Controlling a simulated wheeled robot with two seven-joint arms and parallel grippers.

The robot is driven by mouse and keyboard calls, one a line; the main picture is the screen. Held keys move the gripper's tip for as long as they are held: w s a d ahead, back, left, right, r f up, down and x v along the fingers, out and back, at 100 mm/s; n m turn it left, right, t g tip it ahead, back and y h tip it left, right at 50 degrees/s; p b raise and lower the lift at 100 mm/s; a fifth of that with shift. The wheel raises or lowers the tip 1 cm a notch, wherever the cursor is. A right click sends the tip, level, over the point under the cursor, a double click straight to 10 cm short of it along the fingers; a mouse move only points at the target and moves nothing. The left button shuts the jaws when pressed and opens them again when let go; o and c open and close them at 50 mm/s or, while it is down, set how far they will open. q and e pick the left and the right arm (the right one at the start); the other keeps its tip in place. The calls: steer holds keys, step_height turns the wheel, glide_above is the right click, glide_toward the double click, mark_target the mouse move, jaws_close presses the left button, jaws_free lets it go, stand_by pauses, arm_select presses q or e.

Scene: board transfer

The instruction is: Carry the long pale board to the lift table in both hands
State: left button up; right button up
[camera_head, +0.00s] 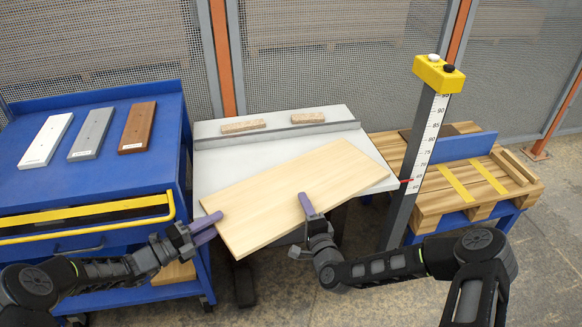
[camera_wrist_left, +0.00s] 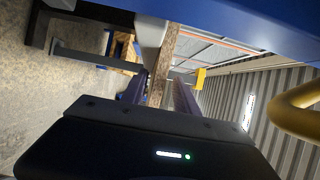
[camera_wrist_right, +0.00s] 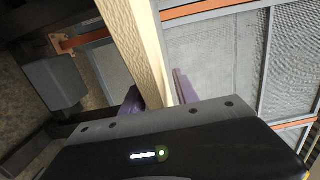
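The long pale board (camera_head: 290,192) lies aslant over the light grey lift table top (camera_head: 222,172), its near left end jutting past the table's front edge. Whether it touches the top I cannot tell. My left gripper (camera_head: 212,226) is at the board's left end, one finger above and one below; the board's edge shows between its fingers in the left wrist view (camera_wrist_left: 163,70). My right gripper (camera_head: 307,206) is shut on the near long edge, one finger on top, the lower one hidden. The board also shows between the fingers in the right wrist view (camera_wrist_right: 138,45).
A blue cart (camera_head: 100,182) with white, grey and brown plates stands left. A grey strip (camera_head: 285,134) and two small wooden blocks (camera_head: 243,126) lie at the table's back. A scale post (camera_head: 420,140) with a yellow head stands right, before a wooden pallet (camera_head: 455,205). Mesh fencing closes the back.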

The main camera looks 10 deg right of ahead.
arm_select(q)
steer(key=v, duration=0.9)
steer(key=shift+s+a, duration=0.2)
steer(key=shift+a, duration=0.1)
arm_select(e)
steer(key=shift+s, duration=0.1)
steer(key=s, duration=1.1)
steer(key=shift+s+d, duration=0.4)
